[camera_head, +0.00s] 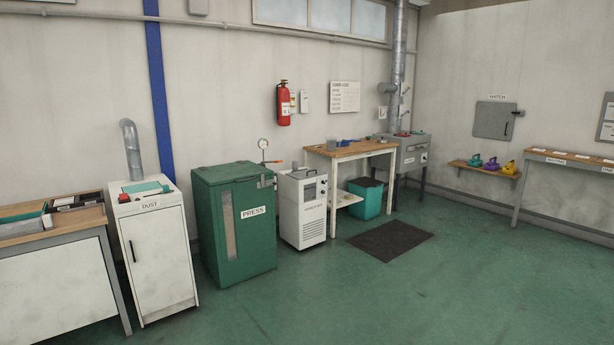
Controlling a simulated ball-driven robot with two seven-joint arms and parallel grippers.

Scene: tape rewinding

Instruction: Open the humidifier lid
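A white cabinet-like unit (303,210), which looks like the humidifier, stands on the floor left of the middle. It has a small panel and slotted vents on its front, and a front label too small to read surely. Its top (300,173) is seen at a shallow angle and looks closed, but the lid's edge and any handle are too small to make out. Neither of my grippers is in view.
A green press (234,225) stands close on its left, with a gauge (263,144) above. A wood-topped table (350,147) and teal bin (366,200) stand right. A dark mat (390,240) lies on the floor. The green floor (420,300) in front is clear.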

